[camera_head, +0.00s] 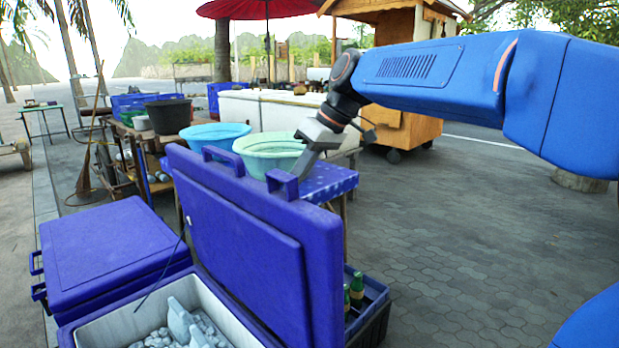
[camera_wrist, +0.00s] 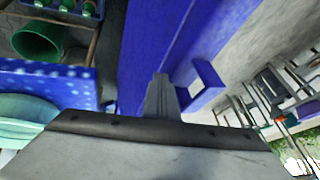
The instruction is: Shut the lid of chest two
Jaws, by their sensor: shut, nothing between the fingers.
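The open chest (camera_head: 110,332) is blue with a white inside and stands at the bottom of the head view. Its blue lid (camera_head: 235,225) stands up steeply, with two handles on its top edge. No label shows which chest is chest two. My gripper (camera_head: 299,176) is shut and empty, at the lid's top edge beside the right handle (camera_head: 283,184), on the lid's far side. In the wrist view, the closed fingers (camera_wrist: 160,85) point along the lid (camera_wrist: 150,45), close beside a handle (camera_wrist: 208,88). I cannot tell if they touch it.
Another blue chest (camera_head: 110,250) with its lid down stands left of the open one. A blue-covered table (camera_head: 330,182) with basins (camera_head: 270,150) stands behind the lid. A crate with bottles (camera_head: 357,288) sits right of the chest. The pavement at right is clear.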

